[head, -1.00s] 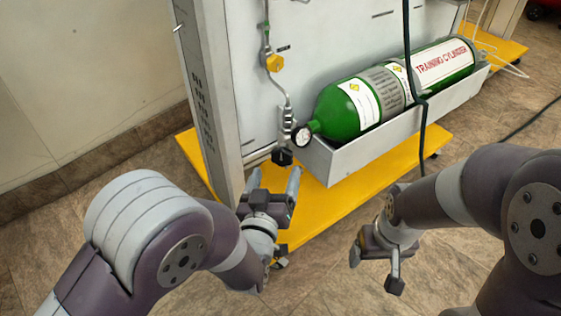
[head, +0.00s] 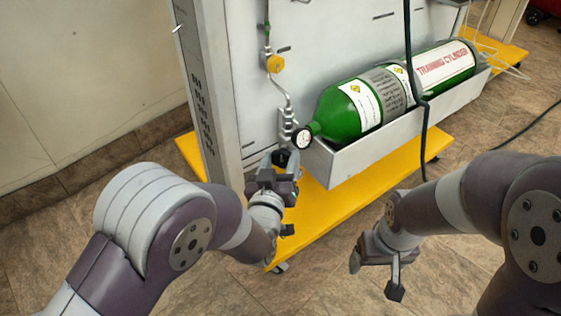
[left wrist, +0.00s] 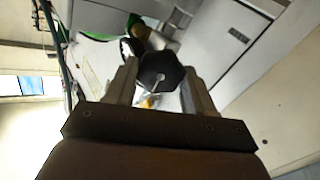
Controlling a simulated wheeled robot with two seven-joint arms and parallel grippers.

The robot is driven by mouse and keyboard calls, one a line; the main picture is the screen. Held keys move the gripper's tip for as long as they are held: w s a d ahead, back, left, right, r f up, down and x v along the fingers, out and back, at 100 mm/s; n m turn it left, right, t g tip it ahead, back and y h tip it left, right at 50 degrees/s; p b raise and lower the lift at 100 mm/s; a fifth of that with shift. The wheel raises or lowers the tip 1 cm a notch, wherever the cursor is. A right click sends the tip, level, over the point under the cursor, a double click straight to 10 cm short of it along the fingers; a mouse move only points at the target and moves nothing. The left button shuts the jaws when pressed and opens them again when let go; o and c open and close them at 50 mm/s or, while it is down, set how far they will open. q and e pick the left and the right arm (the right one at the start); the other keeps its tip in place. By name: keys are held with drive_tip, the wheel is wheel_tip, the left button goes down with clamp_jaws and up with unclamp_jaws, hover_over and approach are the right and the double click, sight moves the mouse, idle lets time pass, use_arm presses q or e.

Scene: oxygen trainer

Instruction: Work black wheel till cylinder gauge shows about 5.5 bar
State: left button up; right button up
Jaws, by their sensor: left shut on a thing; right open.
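The black wheel (left wrist: 161,70) sits between the two fingers of my left gripper (left wrist: 165,85) in the left wrist view. In the head view the wheel (head: 282,158) is partly hidden by my left gripper (head: 277,168), which is shut on it. The round cylinder gauge (head: 302,138) is just above and right of the wheel, at the neck of the green training cylinder (head: 340,112). Its face is light, but its reading is too small to tell. My right gripper (head: 375,272) is open and empty, low over the floor at right.
The cylinder lies in a grey tray (head: 350,158) on the panel above a yellow wheeled base (head: 350,195). A yellow knob (head: 275,63) and thin pipe run up the panel. A black hose (head: 424,130) hangs in front of the cylinder. Floor at front is clear.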

use_arm(q)
drive_tip(key=shift+f+n+b, duration=0.1)
drive_tip(key=shift+n+b, duration=0.3)
drive_tip(key=shift+n, duration=2.5)
drive_tip(key=o, duration=1)
drive_tip(key=shift+o, duration=0.2)
drive_tip(key=p+v, duration=0.5)
drive_tip(key=v, duration=0.7)
drive_tip(key=shift+s, duration=0.4)
